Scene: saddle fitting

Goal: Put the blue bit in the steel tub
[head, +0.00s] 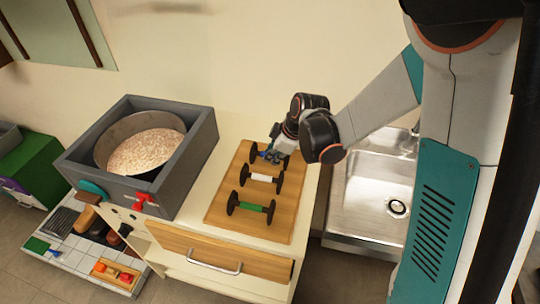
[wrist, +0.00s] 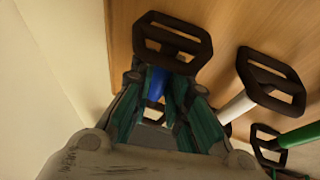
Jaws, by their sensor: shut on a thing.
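The blue bit (head: 253,153) is a bar with black slotted ends, at the far end of the wooden board. My gripper (head: 272,152) is shut around its blue middle. In the wrist view, the blue bar (wrist: 155,84) shows between the green-lined fingers of my gripper (wrist: 157,98), with one black end beyond them. The bit is at or just above the board; I cannot tell if it touches. A round metal tub (head: 110,139) sits in a grey box at the left, with pale grainy stuff inside. A steel sink basin (head: 372,188) is at the right.
A white bit (head: 261,178) and a green bit (head: 251,207) lie on the wooden board (head: 226,212), nearer the drawer. The grey box's raised walls (head: 185,170) stand left of the board. A tap (head: 415,128) stands behind the sink.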

